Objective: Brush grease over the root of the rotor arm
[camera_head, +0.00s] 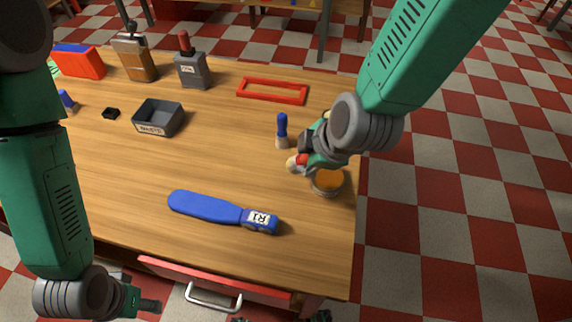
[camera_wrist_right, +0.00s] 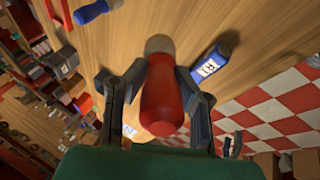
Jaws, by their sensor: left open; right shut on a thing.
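The blue rotor arm (camera_head: 205,207) lies on the table, its root block labelled R1 (camera_head: 261,220) at the right end; it also shows in the right wrist view (camera_wrist_right: 212,64). My right gripper (camera_head: 310,155) is shut on a red-handled brush (camera_wrist_right: 162,100). The brush's pale tip (camera_head: 291,164) points left, above the table and apart from the rotor arm. A round tin of orange grease (camera_head: 327,182) stands below my right gripper, partly covered by it. My left gripper (camera_head: 150,306) is open and empty, low in front of the table's front edge.
A red drawer (camera_head: 215,283) projects in front. The table around the rotor arm is clear.

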